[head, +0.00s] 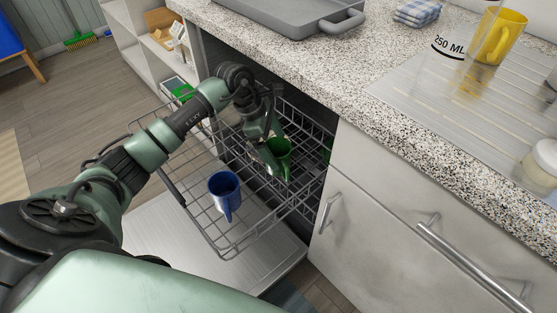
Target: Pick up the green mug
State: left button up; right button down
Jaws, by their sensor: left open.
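The green mug (281,152) sits in the wire rack of the pulled-out dishwasher, toward the rack's right side. My left gripper (268,158) reaches down from above, right at the mug's left side. Its jaws are open. The gripper covers part of the mug, and I cannot tell whether a finger touches it or is inside it. My right gripper is not in view.
A blue mug (224,190) stands in the front of the same wire rack (243,237). The open dishwasher door (185,262) lies below. The speckled countertop (300,62) overhangs on the right, holding a grey tray (290,17) and a yellow mug (502,37).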

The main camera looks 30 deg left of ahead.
pick_arm(q)
jog(key=x, duration=0.2)
jog(key=shift+d+f, duration=0.1)
jog(key=shift+f, duration=0.2)
jog(key=c, duration=1.8)
jog(key=shift+o, duration=0.2)
jog(key=shift+r, duration=0.1)
